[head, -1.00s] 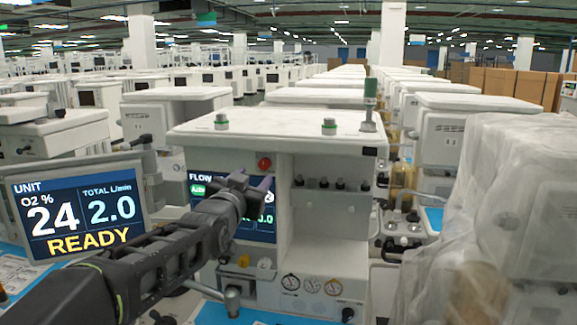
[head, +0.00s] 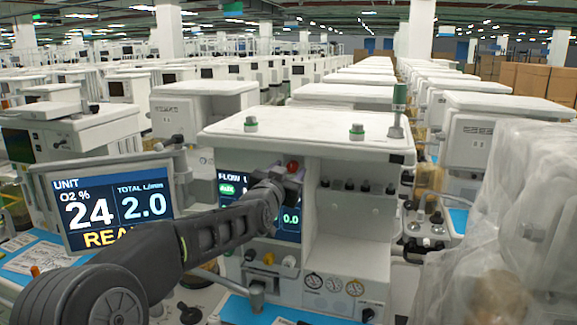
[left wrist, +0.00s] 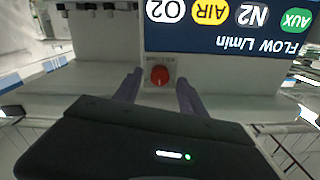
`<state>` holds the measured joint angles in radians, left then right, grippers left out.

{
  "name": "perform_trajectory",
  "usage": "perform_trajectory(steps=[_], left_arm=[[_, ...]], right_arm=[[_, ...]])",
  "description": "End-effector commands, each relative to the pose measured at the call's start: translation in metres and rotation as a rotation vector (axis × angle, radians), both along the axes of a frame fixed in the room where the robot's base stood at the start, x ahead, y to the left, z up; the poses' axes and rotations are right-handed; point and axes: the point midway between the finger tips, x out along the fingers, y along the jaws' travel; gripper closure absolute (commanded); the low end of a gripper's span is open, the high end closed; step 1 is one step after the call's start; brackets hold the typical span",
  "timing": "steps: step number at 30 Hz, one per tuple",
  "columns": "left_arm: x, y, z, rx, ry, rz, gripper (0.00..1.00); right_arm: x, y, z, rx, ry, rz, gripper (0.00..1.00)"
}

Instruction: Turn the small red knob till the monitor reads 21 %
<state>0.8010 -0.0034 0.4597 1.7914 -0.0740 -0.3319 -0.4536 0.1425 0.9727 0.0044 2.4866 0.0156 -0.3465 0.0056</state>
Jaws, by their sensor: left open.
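The small red knob (head: 293,167) sits on the upper front panel of the cart, above the flow screen (head: 289,222). It also shows in the left wrist view (left wrist: 159,75), on a light square plate. My left gripper (left wrist: 158,88) is open, with one finger on each side of the knob in that picture; I cannot tell whether the fingers reach around it. In the head view my left gripper (head: 290,180) is just below the knob and partly covers the flow screen. The monitor (head: 108,206) at the left reads O2 24 % and total 2.0 L/min. My right gripper is out of view.
A row of dark knobs (head: 357,186) is right of the flow screen. Gauges (head: 334,285) and a yellow knob (head: 268,258) are lower on the cart. A plastic-wrapped unit (head: 520,220) stands at the right. Many similar carts fill the background.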

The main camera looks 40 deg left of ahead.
Motion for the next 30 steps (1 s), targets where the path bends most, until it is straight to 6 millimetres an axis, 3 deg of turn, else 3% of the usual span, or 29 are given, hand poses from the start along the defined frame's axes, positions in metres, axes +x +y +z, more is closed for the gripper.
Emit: perform_trajectory(steps=[8, 26, 30], left_arm=[[0.0017, 0.0003, -0.0009, 0.000, 0.000, 0.000, 0.51], [0.0015, 0.0003, -0.0006, 0.000, 0.000, 0.000, 1.00], [0.0014, 0.0003, -0.0006, 0.000, 0.000, 0.000, 1.00]], right_arm=[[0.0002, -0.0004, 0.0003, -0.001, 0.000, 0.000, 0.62], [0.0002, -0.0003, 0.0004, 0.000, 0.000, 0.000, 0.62], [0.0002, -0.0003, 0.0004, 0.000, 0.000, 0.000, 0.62]])
